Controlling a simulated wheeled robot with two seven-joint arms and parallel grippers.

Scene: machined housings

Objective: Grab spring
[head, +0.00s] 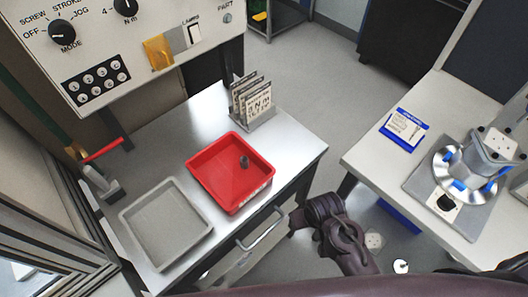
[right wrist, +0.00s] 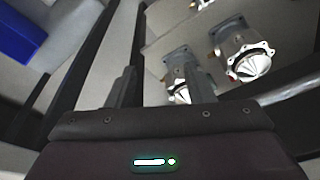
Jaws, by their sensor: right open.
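A small dark grey piece that may be the spring (head: 244,161) stands in the red tray (head: 205,184), which is on the left metal table. It is too small to make out coils. My right gripper (right wrist: 159,78) shows in the right wrist view with its two fingers apart and nothing seen between them. The small dark piece is not visible in that view. In the head view a dark arm link of mine is at the lower middle, right of the table's front edge, but no fingertips can be made out. My left gripper is not in view.
A grey tray (head: 166,222) lies left of the red tray. A rack of cards (head: 252,100) stands behind it. A control panel (head: 130,45) overhangs the table's back. A metal housing (head: 480,160) stands on the right table, near a blue-edged card (head: 405,128).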

